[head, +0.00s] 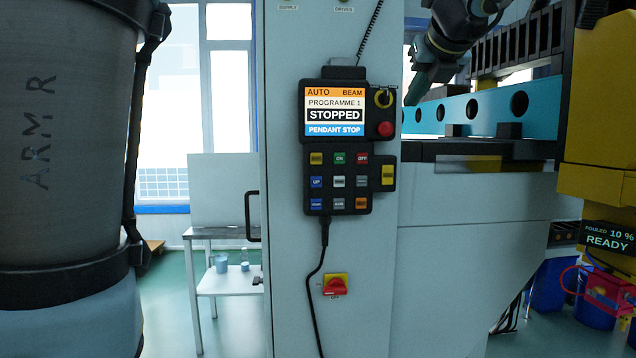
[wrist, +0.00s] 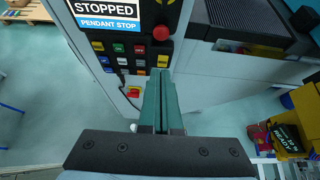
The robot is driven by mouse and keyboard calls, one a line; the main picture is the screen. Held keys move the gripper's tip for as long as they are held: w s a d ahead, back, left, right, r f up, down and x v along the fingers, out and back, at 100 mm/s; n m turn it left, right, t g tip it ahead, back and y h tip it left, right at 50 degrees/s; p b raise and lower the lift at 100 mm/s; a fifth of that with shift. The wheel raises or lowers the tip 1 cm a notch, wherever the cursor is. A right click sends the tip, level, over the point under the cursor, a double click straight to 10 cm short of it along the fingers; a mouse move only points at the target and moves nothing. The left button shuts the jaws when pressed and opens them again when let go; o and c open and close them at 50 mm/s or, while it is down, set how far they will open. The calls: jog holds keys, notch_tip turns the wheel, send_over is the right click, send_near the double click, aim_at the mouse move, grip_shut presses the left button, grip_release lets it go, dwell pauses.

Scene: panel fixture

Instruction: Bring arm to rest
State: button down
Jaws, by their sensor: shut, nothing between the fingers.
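My gripper (head: 410,100) shows at the upper right of the head view, its green fingers pointing down and left. In the wrist view the two fingers (wrist: 158,74) lie side by side, shut, with nothing between them. The control pendant (head: 350,148) hangs on a pale cabinet, just left of the fingertips in the head view. Its screen (head: 336,112) reads AUTO, BEAM, PROGRAMME 1, STOPPED, PENDANT STOP. A red button (head: 386,130) sits beside the screen and coloured keys lie below. In the wrist view the fingertips overlap the picture near the pendant keys (wrist: 125,48); the gap is hard to judge.
The pale cabinet (head: 285,200) carries a red and yellow switch (head: 336,286). A blue beam with holes (head: 490,105) and yellow machinery (head: 600,110) stand at right. A small display (head: 608,240) reads FOULED 10 %, READY. A small table (head: 215,235) stands behind at left.

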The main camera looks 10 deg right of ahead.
jog(key=w+a+f+n+g+y, duration=0.1)
jog(key=w+a+f+n+g, duration=0.2)
jog(key=a+f+n, duration=0.7)
jog(key=w+a+f+n+g+y, duration=0.1)
jog(key=w+a+f+n+g, duration=0.25)
jog(key=a+f, duration=0.65)
jog(key=s+a+f+n+g, duration=0.2)
jog(key=s+a+f+n, duration=0.3)
jog(key=a+f+n, duration=0.3)
jog(key=s+a+f+n+g, duration=0.2)
jog(key=s+a+f+n, duration=0.3)
jog(key=f+n, duration=0.8)
jog(key=a+n, duration=0.1)
jog(key=a, duration=0.2)
jog(key=shift+s+a+n+h, duration=0.25)
jog(key=shift+a+n+h, duration=0.1)
jog(key=shift+h, duration=0.05)
jog(key=c, duration=1.6)
grip_release()
